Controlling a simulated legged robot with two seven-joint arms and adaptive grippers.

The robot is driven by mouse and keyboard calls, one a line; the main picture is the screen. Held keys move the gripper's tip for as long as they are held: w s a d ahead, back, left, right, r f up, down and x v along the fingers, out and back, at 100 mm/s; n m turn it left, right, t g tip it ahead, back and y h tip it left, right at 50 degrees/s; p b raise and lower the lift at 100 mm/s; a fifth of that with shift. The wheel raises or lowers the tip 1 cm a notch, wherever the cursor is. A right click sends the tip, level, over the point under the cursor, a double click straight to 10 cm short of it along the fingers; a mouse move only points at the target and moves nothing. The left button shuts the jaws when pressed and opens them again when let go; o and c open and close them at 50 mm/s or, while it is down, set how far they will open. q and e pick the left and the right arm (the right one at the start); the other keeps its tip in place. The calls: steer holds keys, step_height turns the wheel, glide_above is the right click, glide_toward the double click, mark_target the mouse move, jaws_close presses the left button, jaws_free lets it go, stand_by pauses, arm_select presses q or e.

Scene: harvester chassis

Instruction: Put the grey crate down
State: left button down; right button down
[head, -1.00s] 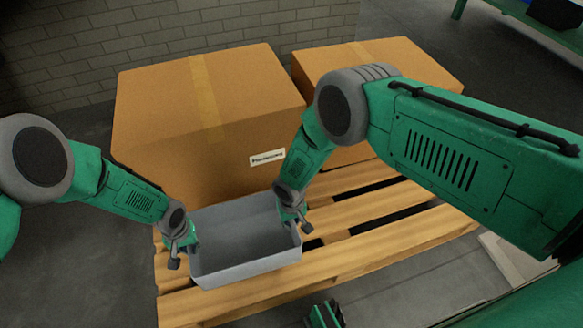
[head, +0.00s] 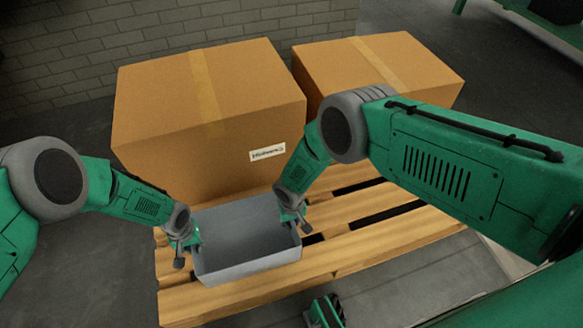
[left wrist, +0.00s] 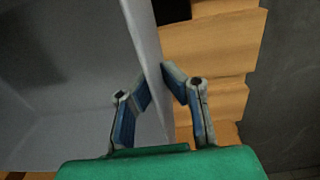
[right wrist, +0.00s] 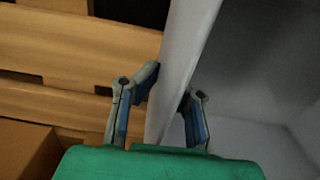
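The grey crate (head: 250,268) is an open, empty box at the front left of the wooden pallet (head: 350,255). It looks level and low, but I cannot tell whether its bottom touches the planks. My left gripper (head: 184,250) is at its left wall. In the left wrist view the fingers (left wrist: 158,80) close on that wall (left wrist: 145,40), one inside and one outside. My right gripper (head: 298,224) is at the right wall. In the right wrist view its fingers (right wrist: 168,85) straddle and grip the wall (right wrist: 185,40).
A large cardboard box (head: 160,130) with a white label stands on the pallet right behind the crate. A second cardboard box (head: 400,60) stands behind to the right. Bare slats lie right of the crate. A brick wall (head: 60,60) is at the back.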

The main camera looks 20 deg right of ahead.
arm_select(q)
steer(key=shift+f, duration=0.55)
arm_select(e)
steer(key=shift+f, duration=0.5)
arm_select(q)
steer(key=c, duration=1.7)
jaws_free()
arm_select(e)
steer(key=c, duration=1.7)
jaws_free()
arm_select(q)
step_height(320, 180, up, 12)
steer(key=shift+f, duration=0.1)
arm_select(e)
step_height(320, 180, up, 12)
steer(key=shift+f, duration=0.1)
